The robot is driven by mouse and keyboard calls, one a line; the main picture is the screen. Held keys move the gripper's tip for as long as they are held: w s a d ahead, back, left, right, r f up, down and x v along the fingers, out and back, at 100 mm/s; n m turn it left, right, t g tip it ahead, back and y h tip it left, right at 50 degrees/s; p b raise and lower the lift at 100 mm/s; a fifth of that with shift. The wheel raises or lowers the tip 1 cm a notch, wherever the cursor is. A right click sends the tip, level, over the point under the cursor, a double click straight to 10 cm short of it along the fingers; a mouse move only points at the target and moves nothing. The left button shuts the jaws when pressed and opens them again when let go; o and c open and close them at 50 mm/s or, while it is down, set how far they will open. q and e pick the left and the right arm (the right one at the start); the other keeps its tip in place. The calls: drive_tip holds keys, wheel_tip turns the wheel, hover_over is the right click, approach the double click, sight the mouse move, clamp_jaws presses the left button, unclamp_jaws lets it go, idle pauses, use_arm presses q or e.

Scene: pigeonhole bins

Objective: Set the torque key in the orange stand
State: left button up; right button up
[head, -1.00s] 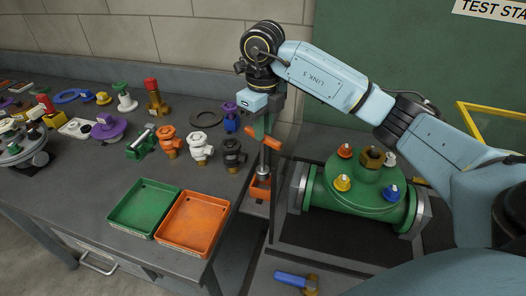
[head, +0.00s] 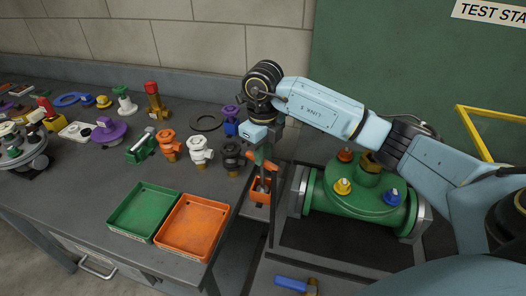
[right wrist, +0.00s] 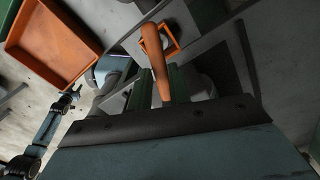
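The torque key (head: 271,165) has an orange crossbar handle and a grey shaft. It stands roughly upright, with its lower end inside the orange stand (head: 259,198), a small open box at the bench's right edge. Whether it touches the stand's bottom is hidden. My right gripper (head: 262,151) is above the stand, its fingers closed around the handle. In the right wrist view the orange handle (right wrist: 155,65) lies between the green finger pads, with the stand (right wrist: 172,46) beyond it. An arm of mine shows small at the left there; its gripper is too small to read.
A green tray (head: 145,212) and an orange tray (head: 196,225) lie left of the stand. Orange, white and black valves stand behind them. A green flanged vessel (head: 330,195) with coloured caps is close on the right. A blue-handled tool (head: 290,284) lies in front.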

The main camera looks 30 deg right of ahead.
drive_tip(key=o, duration=0.4)
drive_tip(key=shift+c, duration=0.2)
drive_tip(key=shift+r, duration=0.1)
wheel_tip(320, 180, up, 12)
drive_tip(key=shift+r+p, duration=0.2)
drive_tip(key=shift+p, duration=0.1)
